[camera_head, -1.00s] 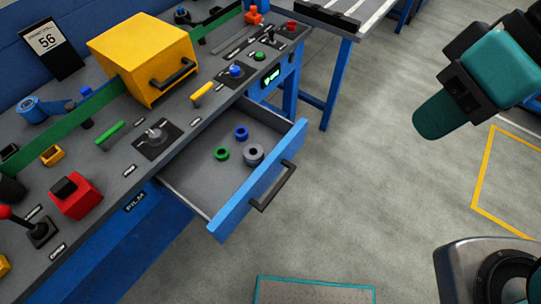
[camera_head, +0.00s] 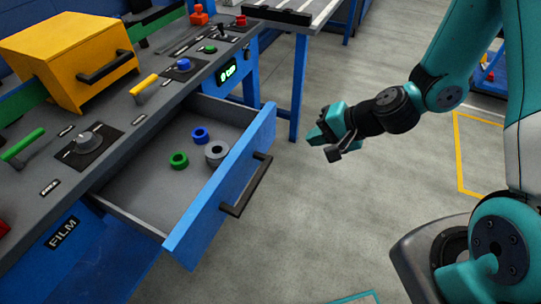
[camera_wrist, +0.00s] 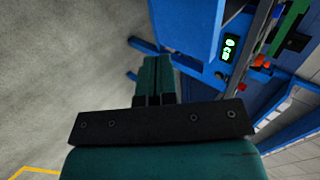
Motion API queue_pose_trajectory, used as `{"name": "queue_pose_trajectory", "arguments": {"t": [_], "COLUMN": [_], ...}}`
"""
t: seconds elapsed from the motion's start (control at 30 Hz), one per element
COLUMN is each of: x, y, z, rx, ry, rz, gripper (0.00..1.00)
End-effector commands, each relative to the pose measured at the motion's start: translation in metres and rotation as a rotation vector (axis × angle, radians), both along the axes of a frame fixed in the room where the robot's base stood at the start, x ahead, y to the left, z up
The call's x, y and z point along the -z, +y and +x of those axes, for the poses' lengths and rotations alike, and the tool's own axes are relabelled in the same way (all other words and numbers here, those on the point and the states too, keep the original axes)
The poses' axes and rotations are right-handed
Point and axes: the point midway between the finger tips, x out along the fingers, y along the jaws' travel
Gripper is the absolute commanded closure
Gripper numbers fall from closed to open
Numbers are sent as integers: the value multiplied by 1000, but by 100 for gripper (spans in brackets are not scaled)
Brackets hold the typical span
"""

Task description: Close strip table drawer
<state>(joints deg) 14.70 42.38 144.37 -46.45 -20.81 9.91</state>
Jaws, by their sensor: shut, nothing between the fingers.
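The blue-fronted drawer (camera_head: 224,187) of the strip table (camera_head: 107,153) is pulled out in the head view. Its dark bar handle (camera_head: 246,184) is on the front. Inside the grey drawer lie a green ring (camera_head: 179,160), a blue ring (camera_head: 200,135) and a grey ring (camera_head: 216,153). My gripper (camera_head: 322,142) is shut and empty, in the air to the right of the drawer front and apart from the handle. In the wrist view my gripper (camera_wrist: 155,70) shows its two teal fingers together, with a blue surface beyond them to the right.
On the table top stand a yellow box (camera_head: 70,58) with a handle, a grey knob (camera_head: 88,141) and several coloured controls. Another table (camera_head: 300,50) with blue legs stands behind. The grey floor right of the drawer is clear, with a yellow line (camera_head: 458,150).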

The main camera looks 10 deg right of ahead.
Motion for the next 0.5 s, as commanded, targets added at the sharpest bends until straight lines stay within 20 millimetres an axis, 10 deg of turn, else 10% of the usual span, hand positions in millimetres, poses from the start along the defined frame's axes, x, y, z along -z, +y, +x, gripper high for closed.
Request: {"name": "queue_pose_trajectory", "arguments": {"t": [0.5], "x": [61], "y": [45], "z": [36], "rx": [20], "ry": [6], "rz": [7], "gripper": [100]}}
